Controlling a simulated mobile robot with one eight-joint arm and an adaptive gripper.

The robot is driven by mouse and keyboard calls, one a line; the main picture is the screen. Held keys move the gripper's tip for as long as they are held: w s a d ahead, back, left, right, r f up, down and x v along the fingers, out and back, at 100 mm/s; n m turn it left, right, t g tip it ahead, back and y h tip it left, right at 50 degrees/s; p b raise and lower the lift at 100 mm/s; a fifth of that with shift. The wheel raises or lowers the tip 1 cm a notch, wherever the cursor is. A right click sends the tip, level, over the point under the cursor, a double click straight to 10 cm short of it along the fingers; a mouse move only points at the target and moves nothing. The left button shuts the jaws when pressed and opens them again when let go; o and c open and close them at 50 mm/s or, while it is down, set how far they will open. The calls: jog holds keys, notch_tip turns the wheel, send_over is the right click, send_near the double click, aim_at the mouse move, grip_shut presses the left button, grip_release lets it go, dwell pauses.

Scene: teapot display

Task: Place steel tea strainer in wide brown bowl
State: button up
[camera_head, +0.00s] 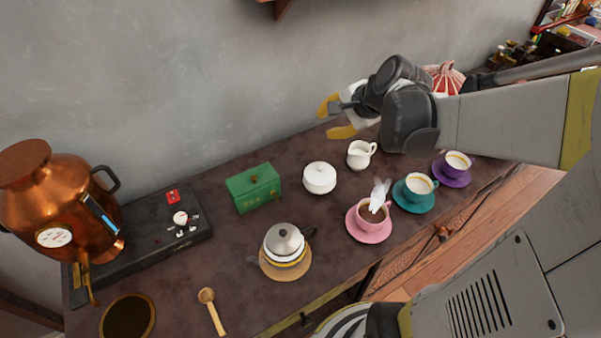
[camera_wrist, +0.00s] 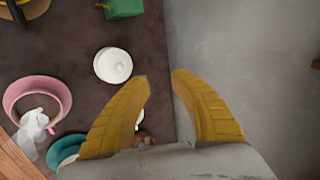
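I cannot make out a steel tea strainer for certain in either view. A round dark brown thing with a tan rim (camera_head: 128,318) is at the lower left of the head view, cut by the frame edge; it may be the wide brown bowl. My gripper (camera_head: 334,118) is above the back of the table, near the wall, over the area by the white creamer (camera_head: 360,155). In the wrist view its yellow fingers (camera_wrist: 161,78) are apart with nothing between them.
A copper urn (camera_head: 60,200) stands left. A green box (camera_head: 254,188), white lidded pot (camera_head: 319,178), steel-lidded pot (camera_head: 284,240) and wooden spoon (camera_head: 212,311) are on the table. Pink (camera_head: 370,233), teal (camera_head: 415,204) and purple (camera_head: 452,179) saucers carry cups at right.

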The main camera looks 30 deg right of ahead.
jog(key=s+a+r+n+h, duration=0.1)
jog(key=s+a+r+n, duration=0.1)
jog(key=s+a+n, duration=1.2)
jog(key=shift+n+g, duration=0.4)
jog(key=shift+n, duration=0.6)
jog(key=shift+a, duration=0.1)
